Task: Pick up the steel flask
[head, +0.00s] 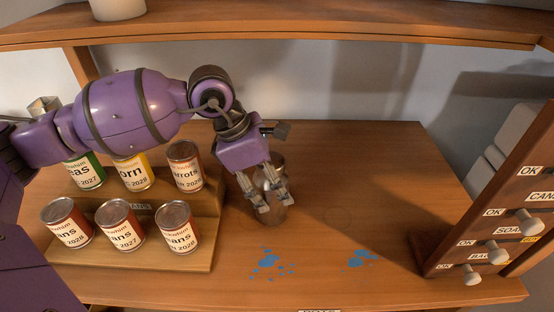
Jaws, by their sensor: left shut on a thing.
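The steel flask (279,213) is a grey-brown, shiny upright vessel near the middle of the wooden table in the head view. My left gripper (268,205) reaches down from above and is shut on the flask, with its fingers at the flask's sides. The fingers and wrist cover part of the flask. I cannot tell whether its base touches the table. My right gripper is not in view.
A stepped wooden rack (150,256) with several labelled cans stands left of the flask. A wooden panel (500,190) with knobs and labels stands at the right. Blue splotches (268,262) mark the table front. A shelf (300,22) runs above. Table right of the flask is clear.

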